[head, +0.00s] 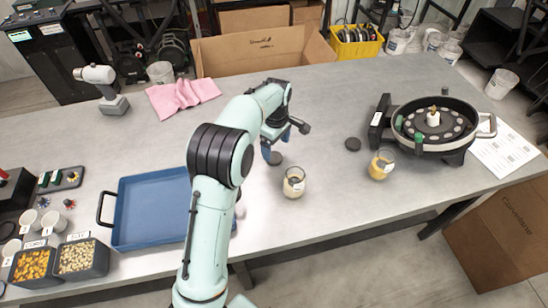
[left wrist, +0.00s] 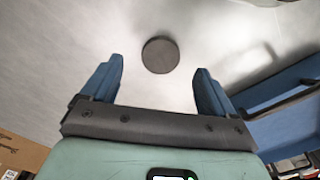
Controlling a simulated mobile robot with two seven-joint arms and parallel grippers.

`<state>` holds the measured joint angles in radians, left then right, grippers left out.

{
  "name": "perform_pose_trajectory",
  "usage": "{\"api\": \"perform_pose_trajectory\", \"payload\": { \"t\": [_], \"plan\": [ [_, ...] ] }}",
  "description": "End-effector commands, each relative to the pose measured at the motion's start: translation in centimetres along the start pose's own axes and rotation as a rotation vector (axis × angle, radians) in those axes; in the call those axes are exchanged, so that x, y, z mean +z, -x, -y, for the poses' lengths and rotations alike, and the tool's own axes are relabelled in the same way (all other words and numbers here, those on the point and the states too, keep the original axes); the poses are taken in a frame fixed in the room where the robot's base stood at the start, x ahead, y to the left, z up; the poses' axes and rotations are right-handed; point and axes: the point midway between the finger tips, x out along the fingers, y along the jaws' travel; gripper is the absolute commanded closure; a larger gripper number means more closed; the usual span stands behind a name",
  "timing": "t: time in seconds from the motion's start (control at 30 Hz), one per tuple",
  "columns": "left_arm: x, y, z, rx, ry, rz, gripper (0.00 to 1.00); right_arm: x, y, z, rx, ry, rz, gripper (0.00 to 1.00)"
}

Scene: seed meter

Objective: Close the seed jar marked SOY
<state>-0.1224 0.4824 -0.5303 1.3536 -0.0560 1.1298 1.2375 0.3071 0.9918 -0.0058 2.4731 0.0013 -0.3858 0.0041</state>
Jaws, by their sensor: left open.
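Two small glass jars stand open on the grey table in the head view. The nearer-left jar (head: 294,183) holds a low layer of pale seeds; the right jar (head: 381,166) holds yellowish contents. Their labels are too small to read. One dark round lid (head: 276,158) lies flat behind the left jar. A second dark lid (head: 353,144) lies near the right jar. My left gripper (head: 277,146) is open and empty, close above the first lid. In the left wrist view this lid (left wrist: 160,55) shows centred between the blue fingertips, apart from both. My right gripper is not in view.
A round seed meter (head: 433,125) stands at right beside a paper sheet (head: 505,150). A pink cloth (head: 182,96) lies farther back. The table behind the jars is largely clear.

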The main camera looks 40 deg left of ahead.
Motion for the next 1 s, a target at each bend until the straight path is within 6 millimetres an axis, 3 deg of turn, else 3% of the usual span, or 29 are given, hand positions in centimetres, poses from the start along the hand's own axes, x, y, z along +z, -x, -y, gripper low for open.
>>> {"api": "perform_pose_trajectory", "payload": {
  "t": [0.33, 0.73, 0.9, 1.0],
  "plan": [
    [-0.4, -4.7, 0.3, -0.004, 0.000, 0.000, 0.12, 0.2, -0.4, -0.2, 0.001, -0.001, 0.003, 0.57],
    [-0.4, -5.0, 0.2, -0.001, 0.000, 0.000, 0.12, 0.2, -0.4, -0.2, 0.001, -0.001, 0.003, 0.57],
    [-0.4, -5.0, 0.2, -0.001, 0.000, 0.000, 0.67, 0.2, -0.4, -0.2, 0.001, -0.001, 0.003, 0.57],
    [-0.4, -5.0, 0.2, -0.001, 0.000, 0.000, 0.71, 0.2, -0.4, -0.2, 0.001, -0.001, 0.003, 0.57]
  ]
}}
